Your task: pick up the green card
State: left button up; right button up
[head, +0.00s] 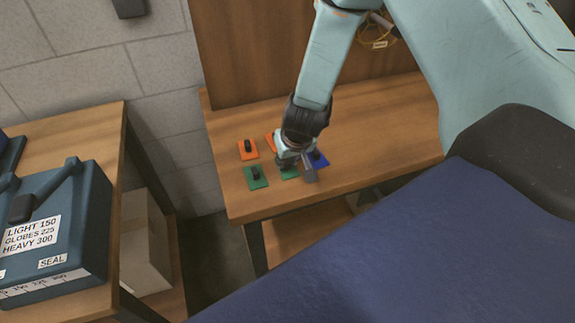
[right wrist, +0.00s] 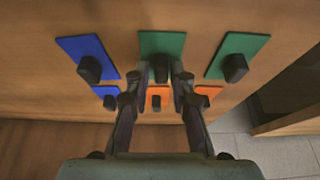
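Two green cards with black knobs lie on the wooden bench. One green card (head: 255,178) is in the front row at the left in the head view; it is at the right in the right wrist view (right wrist: 240,50). The other green card (right wrist: 162,43) is in the middle of that row, partly hidden by my right gripper in the head view. My right gripper (right wrist: 161,72) points down at this middle card, its fingers apart on either side of the black knob (right wrist: 161,67). I cannot tell whether they touch it. My left gripper is not in view.
A blue card (right wrist: 86,52) lies beside the middle green card. Another blue card (right wrist: 106,91) and two orange cards (head: 248,150) (right wrist: 157,92) form the other row. A separate bench with a dark blue labelled box (head: 70,235) stands at the left, across a gap.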

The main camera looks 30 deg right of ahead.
jog(key=shift+w+a, duration=0.15)
grip_shut()
